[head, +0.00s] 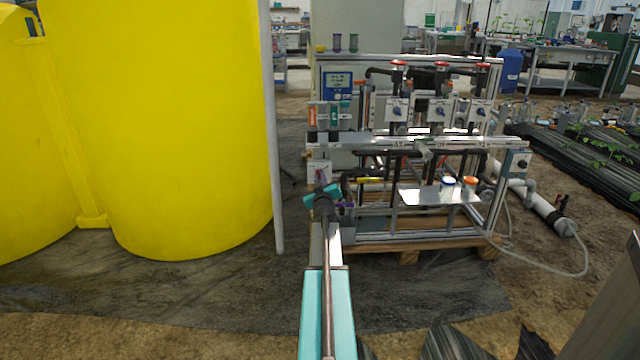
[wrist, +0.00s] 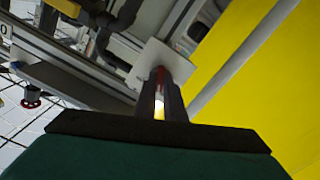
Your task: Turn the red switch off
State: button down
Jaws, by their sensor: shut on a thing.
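The red switch (wrist: 160,77) shows as a small red strip between my two dark fingers in the wrist view. It is on a pale square plate (wrist: 175,60) fixed to the skid frame. My gripper (wrist: 162,92) is shut on the switch, with the fingertips close against the plate. In the head view my gripper (head: 321,186) is at the lower left corner of the skid, in front of the white plate (head: 318,170). My gripper hides the switch there, and its exact angle cannot be told.
A large yellow tank (head: 180,130) and a grey post (head: 272,130) stand left of the skid. The skid's metal frame (head: 400,140) carries grey dial boxes and pipes. A shelf (head: 420,197) holds two small jars. Dark ground sheet in front is clear.

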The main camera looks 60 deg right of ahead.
jog(key=n, duration=0.1)
jog(key=n+b, duration=0.1)
jog(key=n, duration=0.2)
jog(key=shift+s+d, duration=0.25)
dwell(0.3)
jog(key=c, duration=1.8)
grip_release()
jog(key=shift+c, duration=0.2)
jog(key=shift+w+a, duration=0.1)
jog(key=shift+a, duration=0.1)
jog(key=p+v, duration=0.2)
jog(key=v, duration=1.1)
jog(key=shift+s+a+p, duration=0.25)
jog(key=shift+p, duration=0.1)
